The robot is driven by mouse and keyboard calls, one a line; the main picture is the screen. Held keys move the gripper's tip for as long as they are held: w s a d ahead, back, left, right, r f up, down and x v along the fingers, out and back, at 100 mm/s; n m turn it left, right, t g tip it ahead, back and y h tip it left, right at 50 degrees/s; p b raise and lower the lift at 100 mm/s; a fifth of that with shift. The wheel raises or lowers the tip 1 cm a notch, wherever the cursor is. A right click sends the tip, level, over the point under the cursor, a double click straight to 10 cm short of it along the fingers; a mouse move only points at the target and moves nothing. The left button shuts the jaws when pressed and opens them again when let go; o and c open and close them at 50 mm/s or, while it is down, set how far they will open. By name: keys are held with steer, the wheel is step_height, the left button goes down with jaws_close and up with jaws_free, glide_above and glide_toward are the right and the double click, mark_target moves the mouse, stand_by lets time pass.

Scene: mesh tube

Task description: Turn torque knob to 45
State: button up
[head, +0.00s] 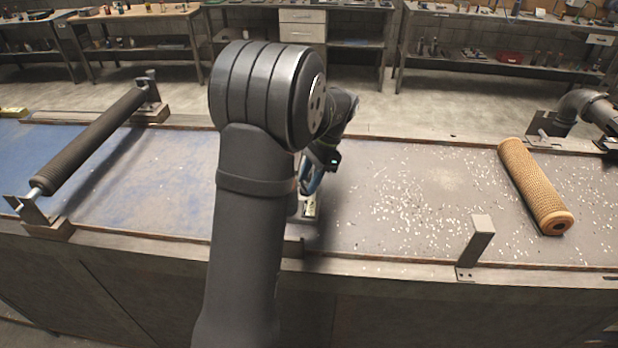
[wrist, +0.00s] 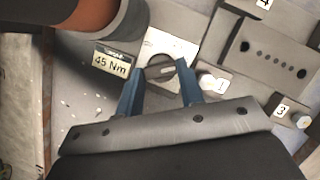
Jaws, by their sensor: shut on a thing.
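The torque knob (wrist: 160,68) is a dark round knob on a light square plate (wrist: 178,45) in the wrist view. My gripper (wrist: 160,84) has its two blue fingers on either side of the knob and is shut on it. A label reading "45 Nm" (wrist: 110,64) is to the left of the plate. In the head view my gripper (head: 309,186) is low over the bench, mostly behind my own arm. The knob is hidden there, and its exact setting cannot be read.
Tags "1" (wrist: 220,84), "3" (wrist: 282,110) and "4" (wrist: 263,4) sit around the knob. An orange mesh tube (head: 537,188) lies at right and a dark roller (head: 95,140) at left. An upright bracket (head: 478,243) stands near the front edge. White chips litter the bench.

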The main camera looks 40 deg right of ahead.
steer(key=shift+s+m+t, duration=0.1)
steer(key=shift+m+t, duration=0.2)
steer(key=shift+m, duration=0.3)
steer(key=o, duration=0.7)
steer(key=shift+d, duration=0.1)
steer(key=shift+r, duration=0.1)
steer(key=v, duration=1.7)
steer(key=shift+a+r, duration=0.2)
steer(key=shift+r, duration=0.05)
steer(key=shift+f, duration=0.1)
steer(key=x, duration=1.7)
steer(key=shift+d+f, duration=0.1)
steer(key=shift+f, duration=0.15)
steer(key=shift+r, duration=0.1)
